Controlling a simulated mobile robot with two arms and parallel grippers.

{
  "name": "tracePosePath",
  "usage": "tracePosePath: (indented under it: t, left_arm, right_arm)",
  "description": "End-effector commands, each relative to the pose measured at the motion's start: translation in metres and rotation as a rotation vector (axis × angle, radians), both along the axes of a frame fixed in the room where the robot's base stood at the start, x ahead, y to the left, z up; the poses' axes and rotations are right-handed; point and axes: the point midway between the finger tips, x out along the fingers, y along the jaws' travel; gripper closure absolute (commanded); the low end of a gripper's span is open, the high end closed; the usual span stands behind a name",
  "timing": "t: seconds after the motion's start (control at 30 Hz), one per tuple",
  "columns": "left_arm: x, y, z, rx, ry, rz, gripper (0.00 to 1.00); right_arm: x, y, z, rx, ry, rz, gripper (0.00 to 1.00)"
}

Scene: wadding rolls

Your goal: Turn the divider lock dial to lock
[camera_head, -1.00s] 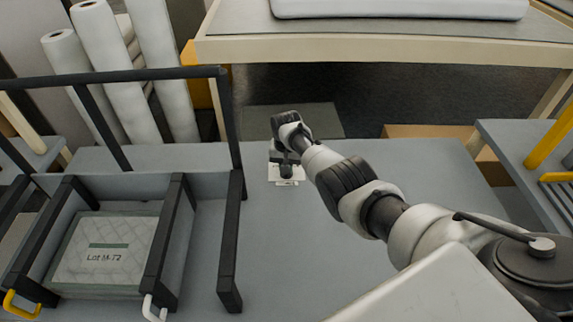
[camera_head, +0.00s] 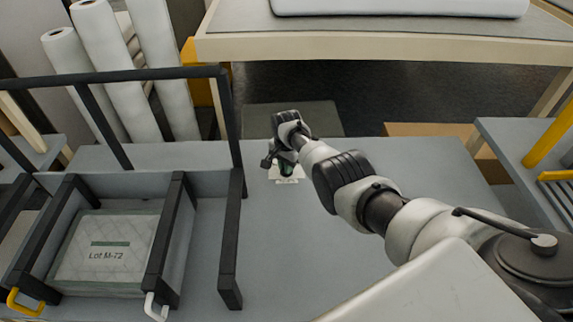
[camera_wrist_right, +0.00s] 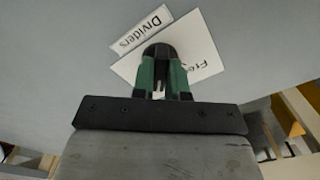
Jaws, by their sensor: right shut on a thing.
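The dial (camera_wrist_right: 159,50) is a dark rounded knob on a white plate (camera_wrist_right: 207,48) in the right wrist view. The plate carries a word starting "Fre"; the rest is covered. A label reading "Dividers" (camera_wrist_right: 141,30) lies beside it. My right gripper (camera_wrist_right: 161,62) is shut on the dial, its two green fingers on either side of it. In the head view, my right gripper (camera_head: 286,168) is over the white plate (camera_head: 287,181) on the grey table and hides most of the dial. The dial's pointing direction cannot be made out. My left gripper is not in view.
A dark-railed rack (camera_head: 230,255) stands at left, holding a quilted pack marked "Lot M-72" (camera_head: 105,250). White rolls (camera_head: 105,70) lean behind it. The grey table (camera_head: 300,260) is clear around the plate. Another table (camera_head: 380,45) stands beyond.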

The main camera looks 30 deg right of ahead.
Motion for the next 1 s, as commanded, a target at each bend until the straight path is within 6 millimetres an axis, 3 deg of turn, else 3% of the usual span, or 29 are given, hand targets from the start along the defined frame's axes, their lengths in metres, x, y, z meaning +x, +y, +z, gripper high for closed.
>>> tracePosePath:
  t: [0.33, 0.37, 0.53, 0.83, 1.0]
  left_arm:
    - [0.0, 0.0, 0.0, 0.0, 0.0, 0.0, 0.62]
    - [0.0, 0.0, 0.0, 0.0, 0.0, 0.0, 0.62]
    - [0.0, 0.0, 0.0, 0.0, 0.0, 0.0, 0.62]
    - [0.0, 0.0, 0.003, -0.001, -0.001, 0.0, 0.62]
    - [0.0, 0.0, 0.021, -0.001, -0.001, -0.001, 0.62]
  right_arm:
    - [0.0, 0.0, 0.0, -0.001, -0.001, -0.006, 1.0]
    - [0.0, 0.0, 0.0, -0.001, -0.001, -0.006, 0.85]
    - [0.0, 0.0, 0.0, -0.001, -0.001, -0.005, 0.61]
    - [0.0, 0.0, 0.004, -0.001, -0.001, -0.004, 0.61]
    - [0.001, 0.0, 0.03, -0.001, -0.004, -0.004, 0.61]
